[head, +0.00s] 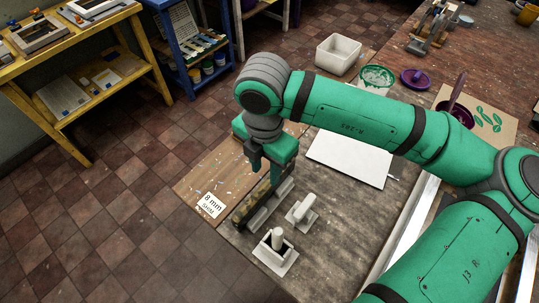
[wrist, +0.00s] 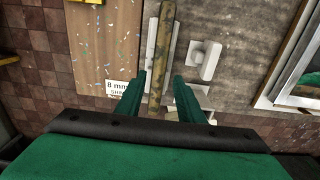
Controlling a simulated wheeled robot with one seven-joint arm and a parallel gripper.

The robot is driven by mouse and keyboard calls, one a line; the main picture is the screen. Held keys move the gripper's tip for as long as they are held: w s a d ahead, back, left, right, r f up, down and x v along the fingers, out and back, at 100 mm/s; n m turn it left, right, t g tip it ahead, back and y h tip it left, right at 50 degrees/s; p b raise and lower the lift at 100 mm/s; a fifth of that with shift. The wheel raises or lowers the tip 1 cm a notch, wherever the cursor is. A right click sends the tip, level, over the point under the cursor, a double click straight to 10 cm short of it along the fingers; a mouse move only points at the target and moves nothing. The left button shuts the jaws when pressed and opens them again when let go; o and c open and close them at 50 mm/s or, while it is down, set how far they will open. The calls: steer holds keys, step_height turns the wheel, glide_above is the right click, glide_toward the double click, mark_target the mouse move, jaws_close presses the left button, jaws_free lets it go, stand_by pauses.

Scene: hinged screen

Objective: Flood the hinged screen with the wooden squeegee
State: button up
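A long mottled brown bar, which looks like the wooden squeegee (head: 249,208), lies on pale supports near the left side of the worktable. In the wrist view the squeegee (wrist: 160,45) runs lengthwise between my fingers. My gripper (head: 274,182) is over its far part, pointing down. In the wrist view my gripper (wrist: 160,78) is open, with a finger on each side of the bar and visible gaps. The hinged screen (head: 411,224) seems to be the pale frame at right, mostly hidden by my arm. Its frame corner (wrist: 282,62) shows at right in the wrist view.
A grey handled block (head: 301,213) and another handled tool in a pale holder (head: 276,252) stand right of the squeegee. A board labelled 8 mm shim (head: 205,178) lies left. A white sheet (head: 349,160) and white bin (head: 338,54) are farther back.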

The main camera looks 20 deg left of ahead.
mark_target(265, 186)
step_height(265, 186, down, 8)
steer(key=shift+s+a+r, duration=0.1)
jaws_close()
steer(key=c, duration=0.5)
jaws_free()
steer(key=shift+r, duration=0.1)
jaws_close()
steer(key=shift+r, duration=2.5)
